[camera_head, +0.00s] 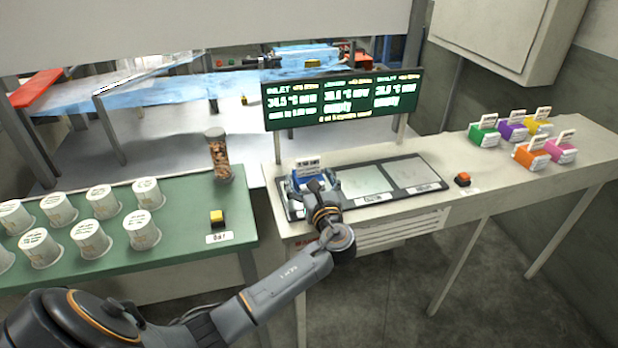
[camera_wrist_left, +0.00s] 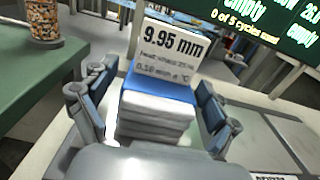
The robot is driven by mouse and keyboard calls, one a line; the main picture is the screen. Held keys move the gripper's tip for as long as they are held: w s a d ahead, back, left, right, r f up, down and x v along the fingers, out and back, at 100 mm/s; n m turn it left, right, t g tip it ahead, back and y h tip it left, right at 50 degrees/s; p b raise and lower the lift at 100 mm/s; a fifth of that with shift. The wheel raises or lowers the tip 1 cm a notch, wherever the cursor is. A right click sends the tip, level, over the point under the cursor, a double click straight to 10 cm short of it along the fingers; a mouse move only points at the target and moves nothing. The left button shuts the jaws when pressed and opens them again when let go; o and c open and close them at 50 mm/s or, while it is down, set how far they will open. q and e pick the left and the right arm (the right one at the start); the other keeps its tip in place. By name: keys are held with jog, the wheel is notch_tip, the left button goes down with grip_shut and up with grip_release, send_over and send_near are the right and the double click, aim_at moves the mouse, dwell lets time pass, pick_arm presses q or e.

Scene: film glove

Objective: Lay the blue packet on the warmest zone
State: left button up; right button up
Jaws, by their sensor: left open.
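The blue packet (camera_wrist_left: 158,88) has a blue top, white stacked layers below and a card reading "9.95 mm". In the head view the packet (camera_head: 296,183) is on the leftmost zone of the plate, partly hidden by my gripper. My left gripper (camera_head: 314,186) is there; in the left wrist view its open fingers (camera_wrist_left: 155,115) stand on both sides of the packet, with gaps visible. The middle zone (camera_head: 365,181) and right zone (camera_head: 413,173) are bare. The green display (camera_head: 342,99) shows a temperature per zone, digits too blurred to compare surely, and "empty" for the middle and right. My right gripper is out of view.
Several coloured packets (camera_head: 530,154) stand at the right end of the pale bench (camera_head: 480,195). An orange button (camera_head: 462,179) sits right of the zones. The green table (camera_head: 185,225) at left holds several white cups (camera_head: 90,238), a filled jar (camera_head: 219,156) and a yellow button (camera_head: 217,217).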

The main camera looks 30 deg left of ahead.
pick_arm(q)
jog(key=shift+r, duration=0.1)
jog(key=shift+s+d, duration=0.15)
jog(key=shift+d, duration=0.05)
jog(key=v, duration=1.1)
jog(key=shift+d, duration=0.1)
jog(key=shift+s+d, duration=0.1)
jog(key=shift+s, duration=0.1)
